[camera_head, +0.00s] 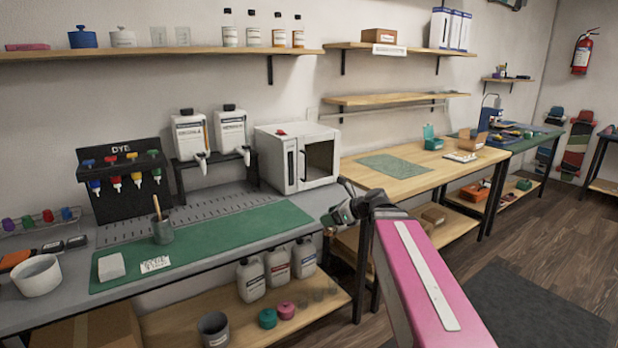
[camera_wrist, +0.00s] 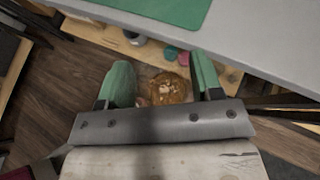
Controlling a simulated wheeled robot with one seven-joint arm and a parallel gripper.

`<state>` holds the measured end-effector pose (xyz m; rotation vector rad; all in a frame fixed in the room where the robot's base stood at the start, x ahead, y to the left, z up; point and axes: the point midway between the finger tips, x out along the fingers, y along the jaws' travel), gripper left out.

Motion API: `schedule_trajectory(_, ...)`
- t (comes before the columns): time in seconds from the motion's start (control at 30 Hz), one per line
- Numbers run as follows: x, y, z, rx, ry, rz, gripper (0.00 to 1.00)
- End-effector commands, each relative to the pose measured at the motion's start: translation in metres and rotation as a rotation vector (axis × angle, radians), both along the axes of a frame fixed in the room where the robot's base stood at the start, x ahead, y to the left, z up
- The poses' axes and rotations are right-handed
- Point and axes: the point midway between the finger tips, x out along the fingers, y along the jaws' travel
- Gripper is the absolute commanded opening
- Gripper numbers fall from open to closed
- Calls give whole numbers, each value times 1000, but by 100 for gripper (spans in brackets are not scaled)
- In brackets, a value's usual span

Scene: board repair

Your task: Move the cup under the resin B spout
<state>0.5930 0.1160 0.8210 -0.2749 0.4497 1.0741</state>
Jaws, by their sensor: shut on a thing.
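My gripper (camera_head: 343,212) is in front of the bench's right end, beyond its front edge. In the wrist view its two green fingers (camera_wrist: 163,72) stand on either side of a round, see-through amber cup (camera_wrist: 172,88), and it is shut on this cup. I cannot make out the cup in the head view. Two white jugs with spouts stand on a black rack at the back of the bench, a left jug (camera_head: 188,134) and a right jug (camera_head: 230,128). Their labels are too small to read surely. The right jug's spout (camera_head: 245,156) hangs over the bench, with clear surface below.
A white oven (camera_head: 298,158) stands right of the rack. A dye dispenser (camera_head: 124,182) stands to the left. A green mat (camera_head: 225,232) holds a grey pot (camera_head: 163,230) and a pale block (camera_head: 111,267). A white tub (camera_head: 38,275) is at far left. Bottles stand on the lower shelf.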

Motion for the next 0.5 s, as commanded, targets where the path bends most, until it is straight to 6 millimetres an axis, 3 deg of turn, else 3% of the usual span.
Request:
schedule_trajectory(0.03,-1,-17,-6,1,1,-22,36)
schedule_trajectory(0.2,-5,-62,-22,1,0,-79,36)
schedule_trajectory(0.5,-12,-110,-39,1,-1,-140,36)
